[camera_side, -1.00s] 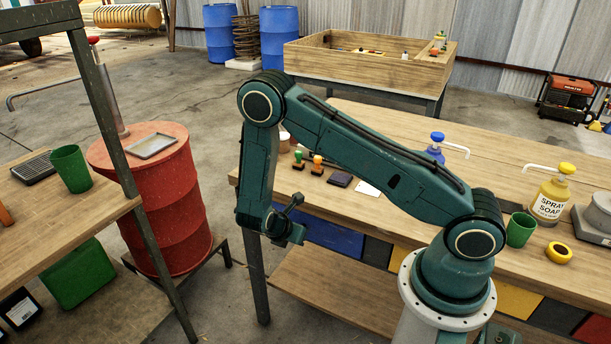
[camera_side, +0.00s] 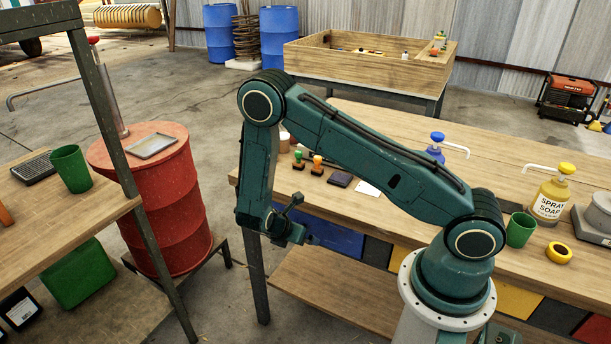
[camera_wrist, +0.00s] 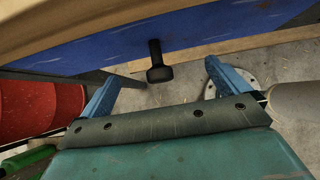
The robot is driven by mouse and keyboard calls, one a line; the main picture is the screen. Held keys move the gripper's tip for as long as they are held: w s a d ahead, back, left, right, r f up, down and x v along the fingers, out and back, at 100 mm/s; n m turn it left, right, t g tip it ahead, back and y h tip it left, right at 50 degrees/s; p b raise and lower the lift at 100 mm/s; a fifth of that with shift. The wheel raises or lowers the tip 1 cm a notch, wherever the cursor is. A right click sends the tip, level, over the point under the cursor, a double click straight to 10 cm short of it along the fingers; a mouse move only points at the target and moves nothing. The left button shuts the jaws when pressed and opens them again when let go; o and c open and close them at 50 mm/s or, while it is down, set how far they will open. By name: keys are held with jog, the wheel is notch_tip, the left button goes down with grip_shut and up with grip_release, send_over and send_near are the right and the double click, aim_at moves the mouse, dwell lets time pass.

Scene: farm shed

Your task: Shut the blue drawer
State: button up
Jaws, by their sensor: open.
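The blue drawer (camera_side: 335,238) is at the left end of the workbench's drawer row, under the bench top. In the side view its front looks about level with its neighbours, though my wrist partly hides it. In the wrist view its blue front (camera_wrist: 190,42) spans the top, with a dark knob handle (camera_wrist: 157,65) sticking out toward me. My gripper (camera_wrist: 162,78) is open and empty, its two blue fingers apart on either side of the handle. The fingertips look short of the drawer front; I cannot tell the exact gap. In the side view my gripper (camera_side: 308,238) is beside the drawer.
A red barrel (camera_side: 160,205) stands left of my gripper. Open floor lies between barrel and bench.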

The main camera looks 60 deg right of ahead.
jog(key=v, duration=0.7)
dwell(0.7)
jog(key=s+a+r+m+t+y, duration=0.1)
jog(key=s+r+m+y, duration=0.3)
jog(key=r, duration=0.7)
jog(key=s+a+r+m+t+y, duration=0.1)
jog(key=a+r+m, duration=0.1)
jog(key=r+m, duration=0.7)
jog(key=s+a+r+m+t+y, duration=0.3)
jog(key=s+r+m, duration=0.2)
jog(key=s+r, duration=0.7)
jog(key=s, duration=0.3)
jog(key=shift+s+t, duration=0.3)
jog(key=shift+s, duration=0.05)
